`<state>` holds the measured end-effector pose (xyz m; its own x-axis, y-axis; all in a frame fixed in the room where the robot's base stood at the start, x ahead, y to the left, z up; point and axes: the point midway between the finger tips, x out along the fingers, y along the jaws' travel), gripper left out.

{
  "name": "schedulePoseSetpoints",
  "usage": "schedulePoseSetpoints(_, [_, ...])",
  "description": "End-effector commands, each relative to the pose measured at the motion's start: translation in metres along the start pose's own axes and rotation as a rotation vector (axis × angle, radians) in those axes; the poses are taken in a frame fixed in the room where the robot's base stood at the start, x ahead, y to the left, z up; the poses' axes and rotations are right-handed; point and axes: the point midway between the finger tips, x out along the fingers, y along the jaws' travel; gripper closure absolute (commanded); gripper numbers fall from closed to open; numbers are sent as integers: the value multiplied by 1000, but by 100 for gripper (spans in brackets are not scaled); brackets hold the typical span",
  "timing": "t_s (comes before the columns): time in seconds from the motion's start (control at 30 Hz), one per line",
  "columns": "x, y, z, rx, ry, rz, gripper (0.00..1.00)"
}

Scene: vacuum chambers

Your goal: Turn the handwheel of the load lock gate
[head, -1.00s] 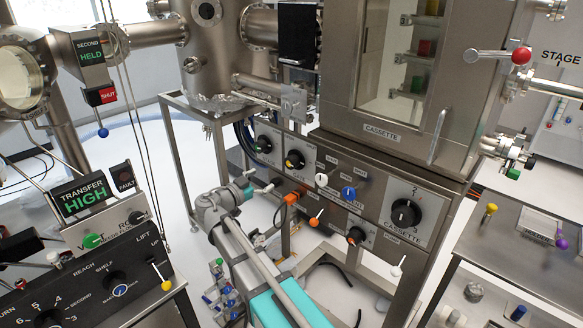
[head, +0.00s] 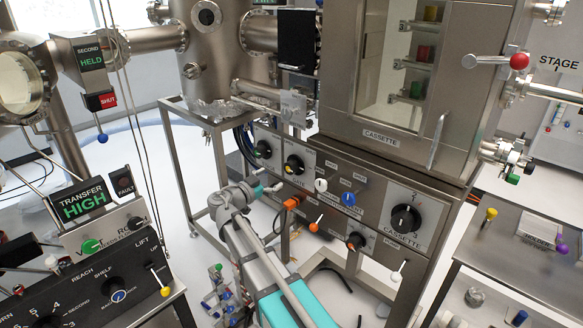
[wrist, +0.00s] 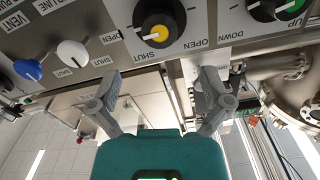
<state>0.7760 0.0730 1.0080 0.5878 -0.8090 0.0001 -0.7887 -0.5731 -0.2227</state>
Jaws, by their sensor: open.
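A round black handwheel with a yellow centre (head: 294,164) sits on the steel front panel under the cassette chamber. In the wrist view the same handwheel (wrist: 159,28) is at the top middle, with SHUT and OPEN labels beneath it. My gripper (wrist: 160,88) is open and empty, its two grey fingers spread apart below the handwheel in that picture. The fingers look apart from it. In the head view my gripper (head: 272,188) is small, just below and left of the handwheel, and its fingers are hard to make out.
A green-centred knob (head: 263,149) marked UP and DOWN is beside the handwheel. White (head: 321,185) and blue (head: 348,199) knobs are on its other side. An orange connector (head: 292,203) sits just below. A large black CASSETTE dial (head: 405,218) is farther right.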

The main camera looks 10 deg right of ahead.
Motion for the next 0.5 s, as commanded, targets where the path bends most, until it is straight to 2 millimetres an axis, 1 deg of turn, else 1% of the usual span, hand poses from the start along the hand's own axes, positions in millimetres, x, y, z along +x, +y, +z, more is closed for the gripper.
schedulePoseSetpoints(0.03, [9,0,0,0,0,2,2])
schedulePoseSetpoints(0.5, [75,0,0,0,0,2,2])
